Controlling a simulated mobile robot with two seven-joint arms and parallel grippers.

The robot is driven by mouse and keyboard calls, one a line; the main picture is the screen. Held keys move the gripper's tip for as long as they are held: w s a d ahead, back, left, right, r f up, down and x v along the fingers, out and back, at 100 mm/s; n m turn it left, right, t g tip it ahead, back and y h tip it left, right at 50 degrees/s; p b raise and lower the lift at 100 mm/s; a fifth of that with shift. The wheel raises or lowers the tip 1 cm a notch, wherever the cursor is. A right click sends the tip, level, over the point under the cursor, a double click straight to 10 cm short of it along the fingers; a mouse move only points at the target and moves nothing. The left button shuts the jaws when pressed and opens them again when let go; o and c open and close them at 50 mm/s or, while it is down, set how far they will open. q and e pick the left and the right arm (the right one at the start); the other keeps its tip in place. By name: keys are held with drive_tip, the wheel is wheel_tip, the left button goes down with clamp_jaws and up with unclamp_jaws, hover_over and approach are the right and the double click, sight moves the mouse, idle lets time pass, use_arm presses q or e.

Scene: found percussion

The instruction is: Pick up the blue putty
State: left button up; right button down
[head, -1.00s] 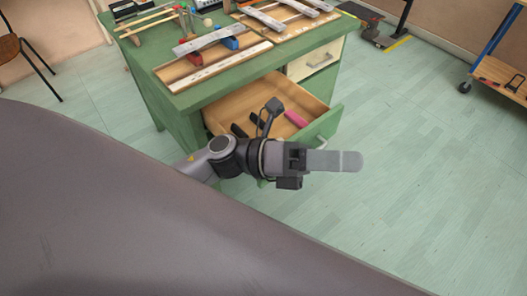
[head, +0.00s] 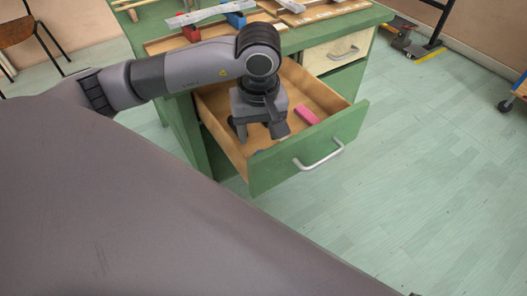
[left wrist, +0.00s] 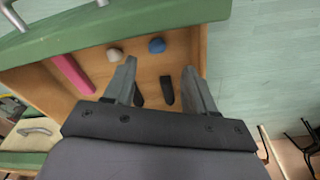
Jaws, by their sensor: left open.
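The blue putty (left wrist: 157,45) is a small rounded lump on the floor of the open drawer, close to its front panel in the left wrist view. In the head view it is mostly hidden by my gripper and arm. My left gripper (head: 260,134) is open and points down into the drawer. In the left wrist view its two fingertips (left wrist: 159,70) are spread apart, with the putty seen just beyond them, between their lines. Nothing is held. My right gripper is not in view.
A grey-beige lump (left wrist: 115,54) lies beside the putty. A pink block (left wrist: 72,74) lies further along the drawer, and dark pieces (left wrist: 167,90) lie between the fingers. The green drawer front (head: 310,150) and wooden side walls bound the space. The bench top stands above and behind.

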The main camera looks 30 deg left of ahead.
sight(260, 149)
use_arm(q)
drive_tip(key=f, duration=0.2)
drive_tip(key=f+b, duration=0.1)
drive_tip(key=f, duration=0.2)
drive_tip(key=w+f, duration=0.1)
drive_tip(key=f, duration=0.1)
drive_tip(key=shift+a+f, duration=0.15)
drive_tip(key=shift+a, duration=0.1)
clamp_jaws()
